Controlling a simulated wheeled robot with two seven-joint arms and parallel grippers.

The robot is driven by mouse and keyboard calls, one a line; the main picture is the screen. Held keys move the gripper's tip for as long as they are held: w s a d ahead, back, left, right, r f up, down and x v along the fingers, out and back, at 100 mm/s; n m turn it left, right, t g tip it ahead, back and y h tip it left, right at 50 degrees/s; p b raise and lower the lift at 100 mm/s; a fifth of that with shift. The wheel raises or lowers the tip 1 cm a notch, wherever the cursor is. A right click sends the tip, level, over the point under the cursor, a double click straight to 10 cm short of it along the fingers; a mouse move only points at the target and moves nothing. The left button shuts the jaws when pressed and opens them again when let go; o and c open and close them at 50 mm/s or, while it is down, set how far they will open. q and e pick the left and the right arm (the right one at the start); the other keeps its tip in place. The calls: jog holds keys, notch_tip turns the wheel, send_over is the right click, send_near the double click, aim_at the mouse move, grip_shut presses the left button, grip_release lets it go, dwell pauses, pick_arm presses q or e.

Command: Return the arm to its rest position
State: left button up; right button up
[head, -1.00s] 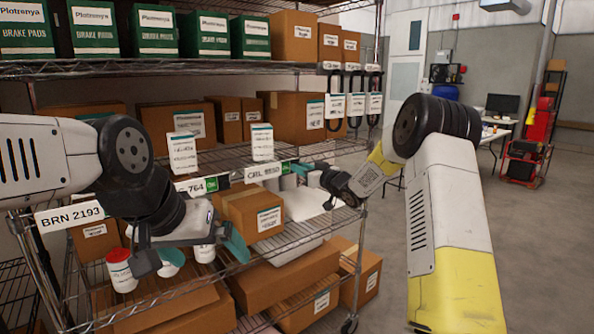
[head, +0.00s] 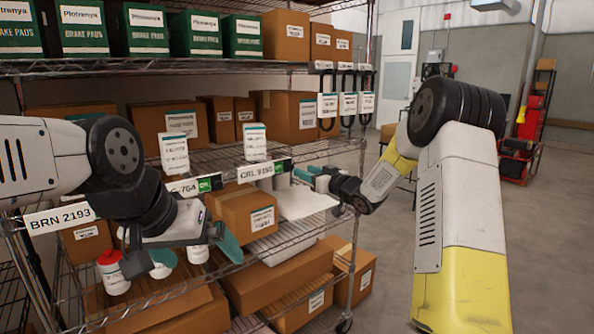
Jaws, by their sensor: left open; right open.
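My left gripper (head: 184,254) hangs at the lower left, in front of the wire shelf, with its fingers apart. A white bottle with a red cap (head: 113,274) and another white bottle (head: 197,254) stand behind and beside its fingers, partly hidden. I cannot tell whether the fingers touch them. My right gripper (head: 312,176) points left at the right end of the middle shelf, near a white flat surface (head: 305,204). Its teal fingertips are apart, with nothing visible held. My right arm (head: 455,190) is bent, its elbow high on the right.
The wire shelving rack (head: 293,236) carries brown cartons (head: 244,218), two white containers (head: 255,142) and green brake pad boxes (head: 147,32). Black looped parts (head: 347,98) hang near my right gripper. Open grey floor (head: 556,230) lies to the right.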

jog(key=shift+s+d, duration=0.45)
jog(key=shift+s, duration=0.15)
jog(key=s+d+r+m+g+h, duration=0.1)
jog(key=s+d+r+m+h, duration=0.3)
jog(key=s, duration=0.4)
jog(key=s+d+r+m+g+h, duration=0.1)
jog(key=s+d+r+h, duration=0.2)
jog(key=s+d+h, duration=0.35)
jog(key=s+a+f+g+y, duration=0.1)
jog(key=s+a+f+g, duration=0.1)
jog(key=s, duration=1.2)
jog(key=s+a+f+m+g+y, duration=0.1)
jog(key=s+a+f+g, duration=0.1)
jog(key=s, duration=1.3)
jog(key=shift+a+f+m+g, duration=0.15)
jog(key=shift+f+m+g, duration=0.15)
jog(key=shift+f+g, duration=0.7)
jog(key=shift+r, duration=0.25)
